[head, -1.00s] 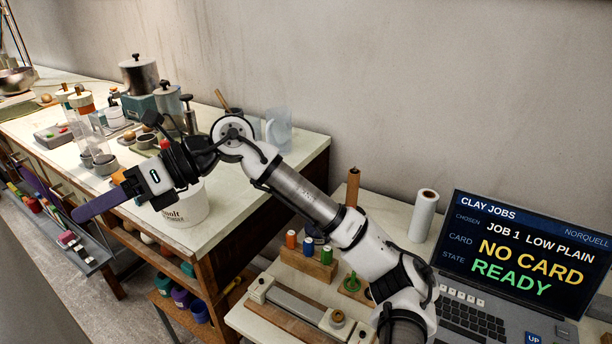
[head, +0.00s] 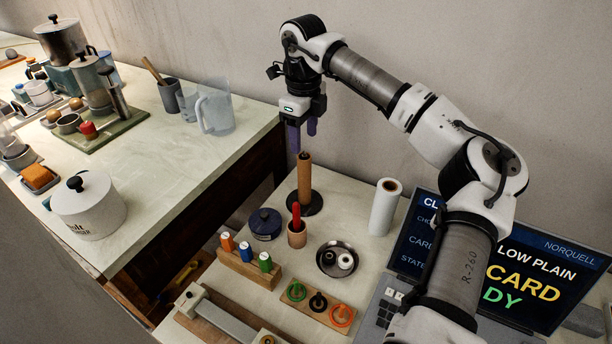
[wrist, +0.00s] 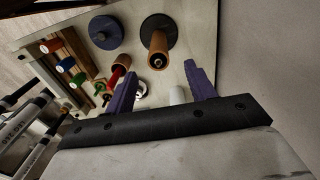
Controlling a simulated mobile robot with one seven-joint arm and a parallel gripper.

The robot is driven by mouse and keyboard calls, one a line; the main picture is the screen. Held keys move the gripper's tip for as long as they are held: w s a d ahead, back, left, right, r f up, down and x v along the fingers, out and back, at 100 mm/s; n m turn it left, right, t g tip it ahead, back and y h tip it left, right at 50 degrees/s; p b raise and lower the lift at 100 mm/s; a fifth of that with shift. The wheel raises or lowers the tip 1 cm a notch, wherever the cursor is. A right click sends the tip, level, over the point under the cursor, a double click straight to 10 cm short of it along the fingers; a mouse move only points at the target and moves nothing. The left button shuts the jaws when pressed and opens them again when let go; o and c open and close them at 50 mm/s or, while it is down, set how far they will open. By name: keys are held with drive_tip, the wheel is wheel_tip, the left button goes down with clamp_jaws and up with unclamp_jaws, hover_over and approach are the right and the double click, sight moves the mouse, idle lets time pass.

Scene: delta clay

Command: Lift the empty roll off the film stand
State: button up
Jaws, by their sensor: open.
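The brown empty roll (head: 304,180) stands upright on the film stand, whose dark round base (head: 311,203) rests on the bench. In the wrist view the roll (wrist: 158,50) shows from above, with the dark base (wrist: 170,26) around its foot. My gripper (head: 302,138) points down just above the top of the roll in the head view. Its purple fingers are apart and nothing is between them. In the wrist view the gripper (wrist: 163,80) shows both fingertips, with the roll just beyond them. The roll and fingers look apart.
A white roll (head: 385,207) stands to the right, near the laptop (head: 460,270). A cup with a red tool (head: 297,234), a dark blue round tin (head: 265,223) and a metal dish (head: 337,262) stand close in front. A wooden spool block (head: 245,267) is at lower left.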

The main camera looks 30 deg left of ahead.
sight(304, 166)
wheel_tip(304, 166, down, 4)
drive_tip(key=shift+r, duration=0.2)
drive_tip(key=shift+s+d+f+p, duration=0.1)
drive_tip(key=shift+f+p, duration=0.45)
drive_tip(key=shift+f, duration=0.85)
drive_tip(key=shift+s+f+p, duration=0.1)
drive_tip(key=shift+f+p, duration=0.4)
drive_tip(key=shift+f, duration=0.85)
drive_tip(key=c, duration=1)
drive_tip(key=shift+r, duration=0.15)
